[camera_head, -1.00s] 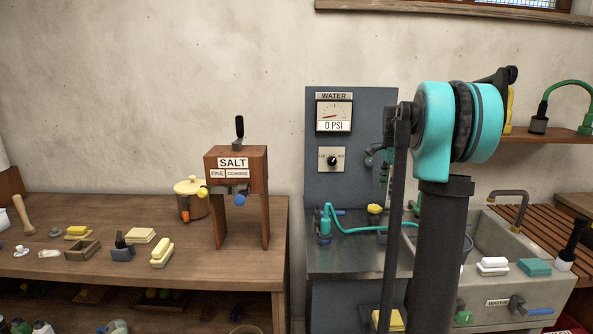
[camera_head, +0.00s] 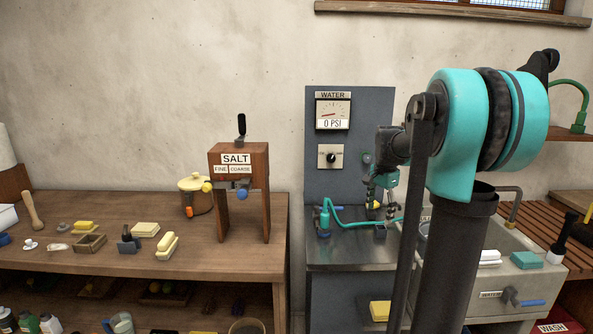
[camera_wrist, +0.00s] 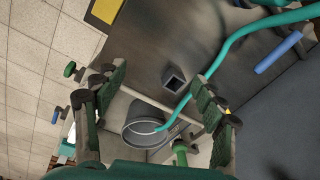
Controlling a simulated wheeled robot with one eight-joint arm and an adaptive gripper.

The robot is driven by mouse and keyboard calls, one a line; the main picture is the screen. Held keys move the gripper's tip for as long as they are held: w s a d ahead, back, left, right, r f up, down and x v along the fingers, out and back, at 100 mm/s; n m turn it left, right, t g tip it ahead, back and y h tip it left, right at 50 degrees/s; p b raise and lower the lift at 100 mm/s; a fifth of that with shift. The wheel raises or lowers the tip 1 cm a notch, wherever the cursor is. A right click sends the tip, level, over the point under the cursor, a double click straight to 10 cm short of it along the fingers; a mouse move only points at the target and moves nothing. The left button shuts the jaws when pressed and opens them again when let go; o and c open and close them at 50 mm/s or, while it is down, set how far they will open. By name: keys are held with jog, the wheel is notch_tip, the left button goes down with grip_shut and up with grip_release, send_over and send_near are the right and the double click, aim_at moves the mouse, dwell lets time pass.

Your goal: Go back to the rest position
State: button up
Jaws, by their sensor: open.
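My gripper (camera_head: 377,203) hangs over the metal counter (camera_head: 345,257) in front of the grey water panel (camera_head: 327,181), partly beside my arm's big teal joint. In the wrist view my gripper (camera_wrist: 160,100) has its two green-padded fingers spread wide with nothing between them. Below the fingers are a round metal vessel (camera_wrist: 138,124) and a small dark square holder (camera_wrist: 174,79) on the counter. I cannot tell the exact height of the fingers above them. No marker of the rest position shows.
A teal hose (camera_head: 356,226) runs across the counter. The wooden bench (camera_head: 90,262) at left holds the salt dispenser (camera_head: 239,163), a pot and several small items. A sink (camera_head: 512,240) and slatted rack lie at right, partly behind my arm. The wall space above the bench is clear.

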jog(key=s+a+f+n+t, duration=0.1)
jog(key=s+f+n, duration=0.3)
jog(key=s, duration=0.4)
jog(key=s+a+f+n+t, duration=0.1)
jog(key=s+a+f+n, duration=0.3)
jog(key=s+f, duration=0.3)
jog(key=s+a+f+n+t, duration=0.1)
jog(key=s+a+f+n, duration=0.2)
jog(key=s, duration=0.8)
notch_tip(320, 180, down, 3)
jog(key=shift+f+n, duration=0.15)
jog(key=shift+n, duration=1.05)
